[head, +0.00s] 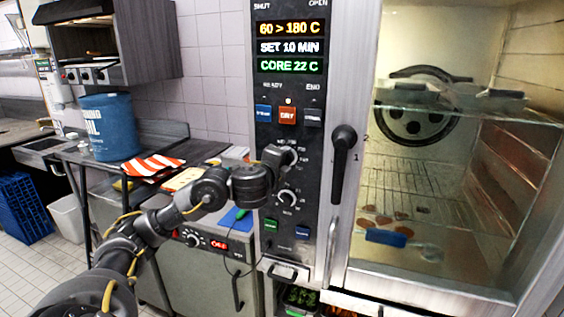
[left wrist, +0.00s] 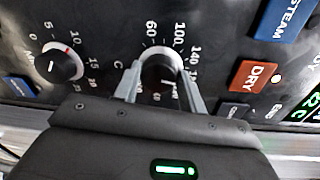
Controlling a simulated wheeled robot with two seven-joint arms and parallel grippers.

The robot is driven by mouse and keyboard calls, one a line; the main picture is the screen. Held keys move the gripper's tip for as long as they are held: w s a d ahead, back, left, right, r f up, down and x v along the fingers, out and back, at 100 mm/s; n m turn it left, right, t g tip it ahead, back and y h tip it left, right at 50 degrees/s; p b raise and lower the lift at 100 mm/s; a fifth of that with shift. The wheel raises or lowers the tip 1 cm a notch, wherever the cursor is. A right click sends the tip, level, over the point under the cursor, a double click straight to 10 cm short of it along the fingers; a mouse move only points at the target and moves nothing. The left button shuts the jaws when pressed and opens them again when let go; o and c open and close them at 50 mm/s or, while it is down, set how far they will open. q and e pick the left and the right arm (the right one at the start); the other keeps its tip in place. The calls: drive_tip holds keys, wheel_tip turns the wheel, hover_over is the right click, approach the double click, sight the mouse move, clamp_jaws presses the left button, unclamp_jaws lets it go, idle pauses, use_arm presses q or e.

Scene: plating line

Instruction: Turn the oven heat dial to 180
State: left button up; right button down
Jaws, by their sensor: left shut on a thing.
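The oven heat dial (left wrist: 160,68) has a scale with 60, 100 and 140 readable in the left wrist view. My left gripper (left wrist: 161,84) is shut on the dial, one finger on each side. The dial's exact pointer setting is hard to read. In the head view my left gripper (head: 283,160) reaches the control panel (head: 262,105) from the left and mostly hides the dial. The oven display (head: 290,28) reads "60 > 180 C". My right gripper is not in view.
The minute dial (head: 287,198) sits just below, and also shows in the left wrist view (left wrist: 62,61). The orange DRY button (head: 287,115) is above. A black door handle (head: 342,160) stands to the right. Left are a counter and a blue bucket (head: 108,128).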

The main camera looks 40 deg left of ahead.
use_arm(q)
drive_tip(key=shift+r+m, duration=0.25)
drive_tip(key=shift+m, duration=0.05)
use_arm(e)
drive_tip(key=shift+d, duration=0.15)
use_arm(q)
drive_tip(key=o, duration=1)
drive_tip(key=shift+w+f, duration=0.15)
drive_tip(key=shift+f, duration=0.05)
